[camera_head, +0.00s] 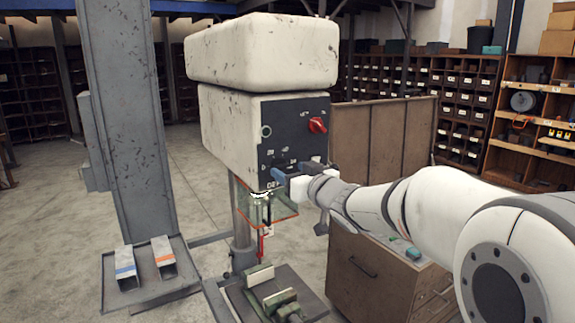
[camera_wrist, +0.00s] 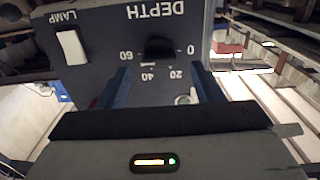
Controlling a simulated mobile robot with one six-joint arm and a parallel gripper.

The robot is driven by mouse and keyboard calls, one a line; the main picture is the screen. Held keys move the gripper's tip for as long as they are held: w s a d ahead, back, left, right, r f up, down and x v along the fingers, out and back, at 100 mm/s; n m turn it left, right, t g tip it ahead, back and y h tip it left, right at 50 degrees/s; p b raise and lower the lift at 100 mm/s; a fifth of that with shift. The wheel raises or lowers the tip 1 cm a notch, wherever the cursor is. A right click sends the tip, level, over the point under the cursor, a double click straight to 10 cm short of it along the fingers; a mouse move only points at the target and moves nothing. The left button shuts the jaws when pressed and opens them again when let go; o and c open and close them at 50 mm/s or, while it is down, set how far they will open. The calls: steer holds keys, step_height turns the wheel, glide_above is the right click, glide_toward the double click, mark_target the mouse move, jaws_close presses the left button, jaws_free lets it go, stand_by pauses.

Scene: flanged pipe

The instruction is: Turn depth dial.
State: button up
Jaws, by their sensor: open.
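The depth dial (camera_wrist: 160,48) is a black knob on the dark control panel (camera_head: 290,130) of a white drill-press-like machine. In the wrist view it sits under the upside-down label DEPTH, with the marks 0, 20, 40 and 60 around it. My gripper (camera_wrist: 163,80) is open, with its two blue fingers on either side of the dial's lower part in the picture. I cannot tell whether they touch it. In the head view my gripper (camera_head: 293,171) is at the panel's lower part and hides the dial.
A white LAMP switch (camera_wrist: 72,47) is beside the dial. A red knob (camera_head: 317,125) is higher on the panel. A clear guard (camera_head: 262,210) with orange edges hangs below the machine head. A grey steel column (camera_head: 128,120) stands left, and a wooden cabinet (camera_head: 375,275) stands right.

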mark_target(283, 168)
steer(key=shift+x, duration=1.55)
steer(key=c, duration=1)
steer(key=shift+f+n+b, duration=0.2)
steer(key=shift+n+b, duration=0.75)
steer(key=shift+n, duration=0.05)
steer(key=n+b, duration=0.3)
steer(key=shift+s+a+n, duration=0.1)
steer(key=shift+n, duration=0.2)
steer(key=n+b, duration=0.3)
steer(key=n, duration=0.3)
steer(key=shift+a+r+b, duration=0.1)
steer(key=shift+b, duration=0.3)
steer(key=shift+n, duration=0.3)
